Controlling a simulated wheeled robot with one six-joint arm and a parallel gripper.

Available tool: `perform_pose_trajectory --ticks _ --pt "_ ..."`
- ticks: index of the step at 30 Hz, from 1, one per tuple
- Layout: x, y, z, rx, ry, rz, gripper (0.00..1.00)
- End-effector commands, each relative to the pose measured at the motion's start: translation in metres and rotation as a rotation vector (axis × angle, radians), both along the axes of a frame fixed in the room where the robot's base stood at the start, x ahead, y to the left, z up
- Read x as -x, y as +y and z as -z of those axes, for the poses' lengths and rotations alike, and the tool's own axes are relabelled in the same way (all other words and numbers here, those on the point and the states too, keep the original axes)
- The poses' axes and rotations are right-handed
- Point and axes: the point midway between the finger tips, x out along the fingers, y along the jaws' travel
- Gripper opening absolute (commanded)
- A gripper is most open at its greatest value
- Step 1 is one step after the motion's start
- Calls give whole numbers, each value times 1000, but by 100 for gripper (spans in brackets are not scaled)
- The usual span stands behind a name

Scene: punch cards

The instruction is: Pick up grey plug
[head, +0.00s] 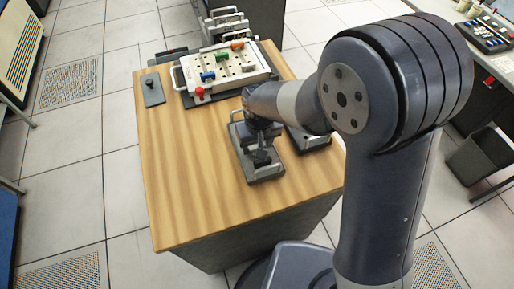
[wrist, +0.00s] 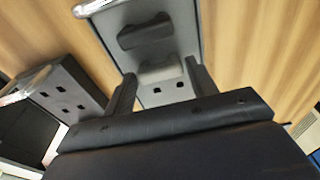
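The grey plug (wrist: 160,73) sits upright on a grey tray (wrist: 188,35), which also shows in the head view (head: 270,173). In the wrist view, the fingers of my gripper (wrist: 162,88) are apart, one on each side of the plug, with a gap showing on both sides. I cannot tell how far down the fingers reach beside it. In the head view my gripper (head: 258,128) is over the far part of the tray and hides the grey plug. A black plug (wrist: 145,31) stands on the same tray, beyond the grey one in the wrist view.
A second grey holder (wrist: 62,88) with square holes stands beside the tray. A white socket board (head: 227,72) with blue, green, orange and red plugs lies at the table's back. A small dark plate (head: 152,92) lies at back left. The wooden table's (head: 185,190) left front is clear.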

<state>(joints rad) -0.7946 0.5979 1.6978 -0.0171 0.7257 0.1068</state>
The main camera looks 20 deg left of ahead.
Motion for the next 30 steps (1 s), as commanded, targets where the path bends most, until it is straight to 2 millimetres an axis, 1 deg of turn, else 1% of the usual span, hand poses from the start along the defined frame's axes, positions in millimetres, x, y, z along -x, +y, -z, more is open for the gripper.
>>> perform_pose_trajectory --ticks 1,8,14,17,20,27,30 --pt "0 0 0 0 0 0 50" --pt "0 0 0 0 0 0 31" --pt "0 0 -1 0 0 0 31" --pt "0 0 -5 -1 -2 0 31" --pt "-1 1 -18 -3 -3 0 31" --pt "-1 1 -67 -5 -5 0 31" --pt "0 0 -84 -3 -3 0 31"
